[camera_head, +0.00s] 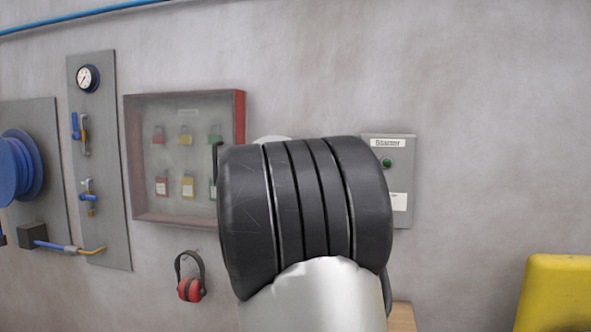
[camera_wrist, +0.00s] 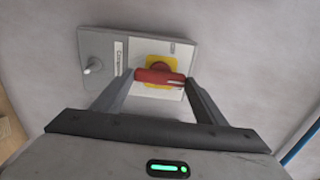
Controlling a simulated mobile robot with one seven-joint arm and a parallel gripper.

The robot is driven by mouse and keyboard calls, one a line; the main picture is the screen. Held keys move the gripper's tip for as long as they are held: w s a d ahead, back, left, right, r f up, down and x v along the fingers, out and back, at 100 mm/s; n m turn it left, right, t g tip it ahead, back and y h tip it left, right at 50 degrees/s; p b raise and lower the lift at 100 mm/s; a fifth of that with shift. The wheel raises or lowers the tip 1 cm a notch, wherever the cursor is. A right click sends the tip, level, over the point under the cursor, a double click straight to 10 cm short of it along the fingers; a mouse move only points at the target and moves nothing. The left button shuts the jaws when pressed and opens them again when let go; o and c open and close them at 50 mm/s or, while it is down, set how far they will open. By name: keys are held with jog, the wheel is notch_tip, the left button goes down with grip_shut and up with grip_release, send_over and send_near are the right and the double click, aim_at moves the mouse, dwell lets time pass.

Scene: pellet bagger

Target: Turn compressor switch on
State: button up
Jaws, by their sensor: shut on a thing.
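The compressor switch is a red rotary handle (camera_wrist: 158,77) on a yellow plate (camera_wrist: 152,62), mounted on a grey box (camera_wrist: 98,46) on the wall. My gripper (camera_wrist: 160,82) has its two fingers on either side of the red handle and is shut on it in the wrist view. The handle lies across the picture between the fingertips. In the head view my arm hides the switch and the gripper. Beside the arm, a grey panel (camera_head: 402,180) with a partly legible label and a green round part shows on the wall.
A lockout cabinet (camera_head: 130,165) with several padlocks hangs left of my arm. Red ear muffs (camera_head: 190,289) hang below it. A gauge panel (camera_head: 98,150) and blue hose reel (camera_head: 20,168) are further left. A yellow object (camera_head: 556,295) stands at lower right. The upper right wall is bare.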

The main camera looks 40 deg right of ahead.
dwell(0.3)
jog(key=o, duration=1.1)
jog(key=shift+c, duration=0.2)
jog(key=shift+a, duration=0.1)
jog(key=p+v, duration=0.1)
jog(key=v, duration=1.6)
jog(key=shift+s, duration=0.25)
jog(key=shift+a, duration=0.1)
